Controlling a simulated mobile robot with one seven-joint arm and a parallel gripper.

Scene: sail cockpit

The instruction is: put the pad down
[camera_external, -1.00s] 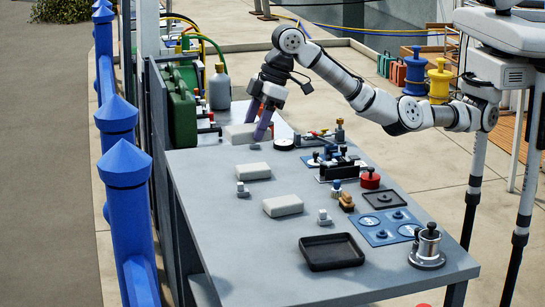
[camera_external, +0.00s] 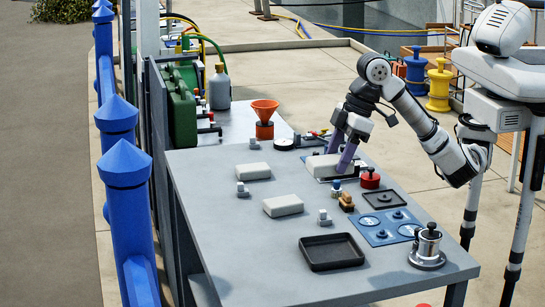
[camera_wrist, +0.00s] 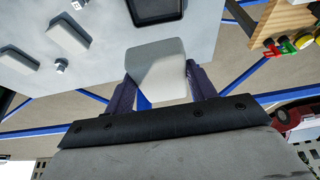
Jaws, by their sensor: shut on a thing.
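My gripper (camera_external: 341,160) is shut on a light grey, block-shaped pad (camera_external: 318,166). In the wrist view the pad (camera_wrist: 157,66) sits between my two purple fingers (camera_wrist: 162,88). Two similar pads lie on the table, one farther back (camera_external: 252,171) and one nearer (camera_external: 283,206).
A black tray (camera_external: 331,252), a blue plate (camera_external: 388,227) and a metal cylinder (camera_external: 428,246) stand nearer. An orange funnel (camera_external: 264,116) stands at the back. The table's left middle has free room.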

